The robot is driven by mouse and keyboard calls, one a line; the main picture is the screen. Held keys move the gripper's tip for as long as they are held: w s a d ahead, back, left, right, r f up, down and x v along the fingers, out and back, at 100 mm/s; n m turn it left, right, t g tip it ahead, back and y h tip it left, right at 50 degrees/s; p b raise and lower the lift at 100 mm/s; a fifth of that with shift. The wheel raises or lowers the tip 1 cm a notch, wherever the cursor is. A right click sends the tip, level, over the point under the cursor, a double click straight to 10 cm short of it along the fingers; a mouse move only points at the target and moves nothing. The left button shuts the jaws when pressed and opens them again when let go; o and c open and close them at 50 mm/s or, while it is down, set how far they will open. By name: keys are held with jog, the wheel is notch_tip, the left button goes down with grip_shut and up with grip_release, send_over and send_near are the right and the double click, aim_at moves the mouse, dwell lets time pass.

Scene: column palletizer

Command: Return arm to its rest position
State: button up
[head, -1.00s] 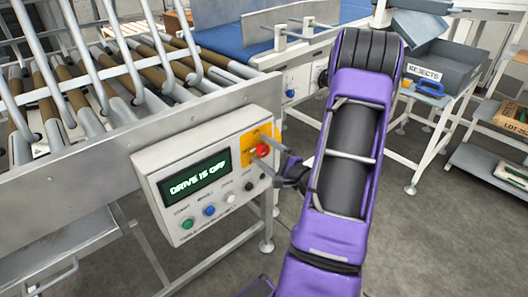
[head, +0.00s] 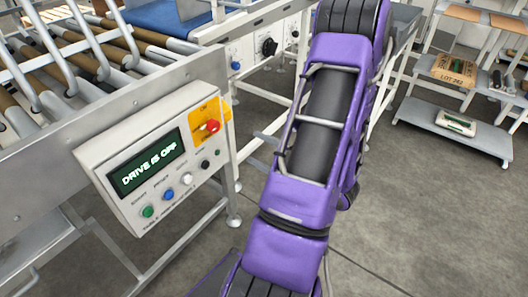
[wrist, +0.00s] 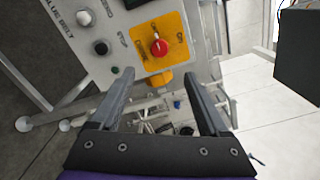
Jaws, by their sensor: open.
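My purple arm stands in the middle of the head view, right of the control box (head: 125,185). Its display reads "DRIVE IS OFF". The red rotary switch (head: 207,128) sits on a yellow plate at the box's upper right. In the wrist view my gripper (wrist: 163,85) is open, its two dark fingers apart with nothing between them. The red switch (wrist: 159,47) shows just beyond the fingertips, apart from them as far as I can tell. In the head view the fingers are mostly hidden behind my arm.
A roller conveyor (head: 60,75) with a metal side rail stands at left, with a blue belt (head: 165,14) behind it. A shelf rack (head: 440,118) with a "LOT" package stands at right. Open grey floor (head: 430,220) lies right of my arm.

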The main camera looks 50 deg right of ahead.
jog(key=shift+s, duration=0.75)
